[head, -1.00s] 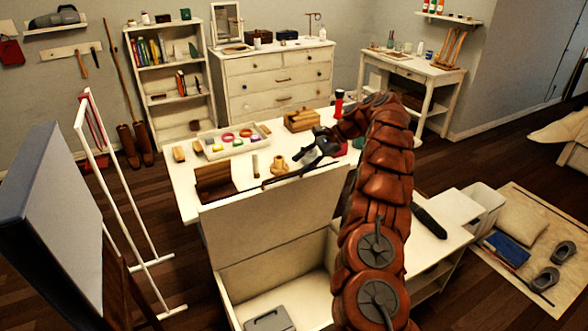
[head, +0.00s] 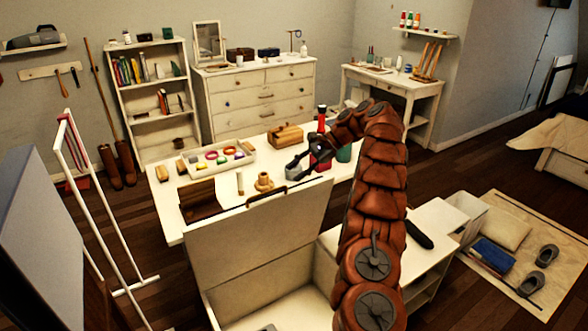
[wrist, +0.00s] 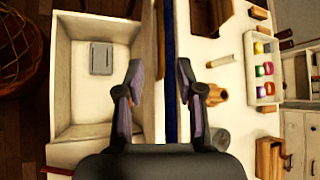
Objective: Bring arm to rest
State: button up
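My gripper (head: 298,170) is at the end of my brown segmented arm, above the white table near the raised lid of a chest. In the wrist view its two dark fingers (wrist: 159,85) are apart with nothing held between them. The upright lid edge (wrist: 169,60) shows between the fingers from above; I cannot tell how far below them it is. The chest lid (head: 255,240) stands open, with a dark handle (head: 267,196) at its top edge. A grey flat item (wrist: 102,58) lies inside the white chest (wrist: 65,80).
The table holds a wooden box (head: 286,135), a tray of coloured rings (head: 200,163), a small tan pot (head: 264,182), a red bottle (head: 321,120) and a green container (head: 344,153) close to my arm. A white rack (head: 95,200) stands left.

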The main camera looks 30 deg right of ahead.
jog(key=s+a+r+n+g+h, duration=0.2)
jog(key=s+a+r+n, duration=0.2)
jog(key=s+a, duration=0.65)
jog(key=s+a+r+n+g+h, duration=0.1)
jog(key=s+a+r+n+g, duration=0.15)
jog(key=s+a+r, duration=0.75)
jog(key=s+f+n+h, duration=0.2)
jog(key=s+f+n, duration=0.1)
jog(key=s, duration=0.7)
jog(key=s+f+n+h, duration=0.2)
jog(key=s+f, duration=0.4)
jog(key=s, duration=0.4)
jog(key=s+f+n+h, duration=0.2)
jog(key=s+f+n, duration=0.1)
jog(key=s, duration=0.7)
jog(key=shift+a+f+n+h, duration=0.3)
jog(key=shift+a+f+n, duration=0.1)
jog(key=shift+f, duration=0.35)
